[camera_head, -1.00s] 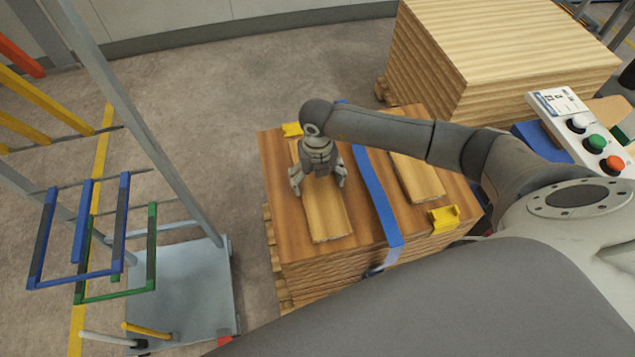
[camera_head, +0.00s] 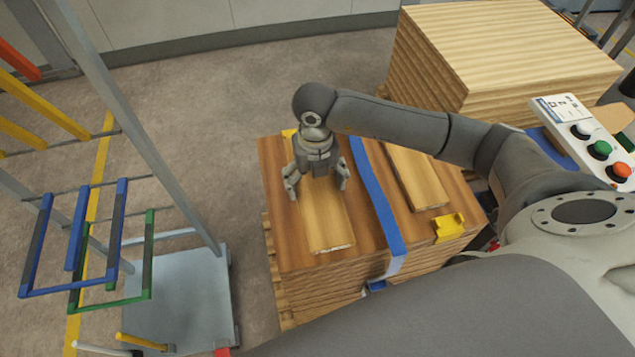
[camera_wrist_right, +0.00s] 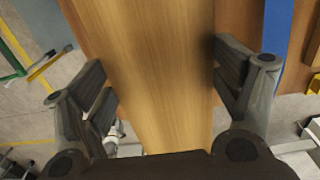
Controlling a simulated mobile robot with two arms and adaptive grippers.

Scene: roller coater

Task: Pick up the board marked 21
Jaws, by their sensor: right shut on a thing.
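A light wooden board (camera_head: 328,230) is at the left part of the top of a wood stack (camera_head: 285,240), with no readable number on it. My right gripper (camera_head: 316,187) comes from above, with one finger at each long edge of the board, and is shut on it. In the right wrist view the board (camera_wrist_right: 150,70) runs between the two fingers (camera_wrist_right: 165,85). Whether it is clear of the stack I cannot tell. A second light board (camera_head: 418,180) lies on the stack, right of a blue strap (camera_head: 380,205). My left gripper is out of view.
A yellow corner piece (camera_head: 449,228) sits at the stack's right front. A taller wood stack (camera_head: 500,50) stands behind right. A control box with buttons (camera_head: 585,140) is at right. A metal rack with coloured frames (camera_head: 180,290) stands at left, with floor between.

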